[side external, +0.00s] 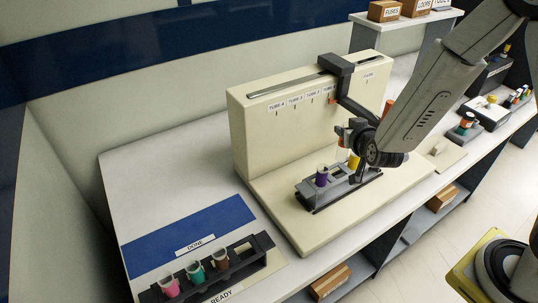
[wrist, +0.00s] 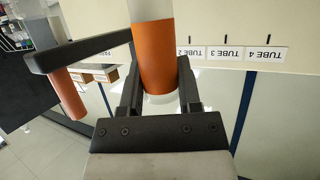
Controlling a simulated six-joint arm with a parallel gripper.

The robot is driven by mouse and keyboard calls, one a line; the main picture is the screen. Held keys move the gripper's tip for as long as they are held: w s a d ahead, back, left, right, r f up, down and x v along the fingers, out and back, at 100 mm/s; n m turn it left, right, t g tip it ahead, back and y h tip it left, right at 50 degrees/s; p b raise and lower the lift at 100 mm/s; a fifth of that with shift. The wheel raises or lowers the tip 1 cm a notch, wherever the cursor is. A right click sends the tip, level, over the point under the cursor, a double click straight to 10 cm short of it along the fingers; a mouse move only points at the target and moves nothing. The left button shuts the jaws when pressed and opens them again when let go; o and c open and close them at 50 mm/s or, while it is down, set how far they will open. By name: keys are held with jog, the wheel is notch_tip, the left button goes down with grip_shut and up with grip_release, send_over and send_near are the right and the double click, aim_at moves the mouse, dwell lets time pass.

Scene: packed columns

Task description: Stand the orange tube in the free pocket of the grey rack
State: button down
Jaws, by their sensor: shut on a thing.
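My gripper (wrist: 158,85) is shut on the orange tube (wrist: 154,55), which has a clear upper end and a pale rounded end between the fingers. In the side view, my gripper (side external: 351,132) is above the grey rack (side external: 310,193), and the held tube is mostly hidden there. The rack stands on the cream fixture's base. A purple-filled tube (side external: 321,177) stands in its left part and a yellow-filled tube (side external: 353,161) farther right. My wrist hides part of the rack, so I cannot tell which pocket is free. The rack is not clear in the wrist view.
The cream fixture's wall (side external: 245,125) rises behind the rack. A black sliding arm (side external: 337,65) reaches from its top close to my gripper, with an orange handle (wrist: 67,95). A dark rack (side external: 235,262) with pink, teal and brown tubes stands front left, beside a blue mat (side external: 185,235).

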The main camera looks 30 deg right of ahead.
aim_at(345, 153)
jog(key=shift+f, duration=0.45)
jog(key=shift+f, duration=2.9)
jog(key=shift+f, duration=0.1)
jog(key=shift+f, duration=2)
jog(key=shift+f, duration=0.1)
jog(key=c, duration=0.6)
grip_release()
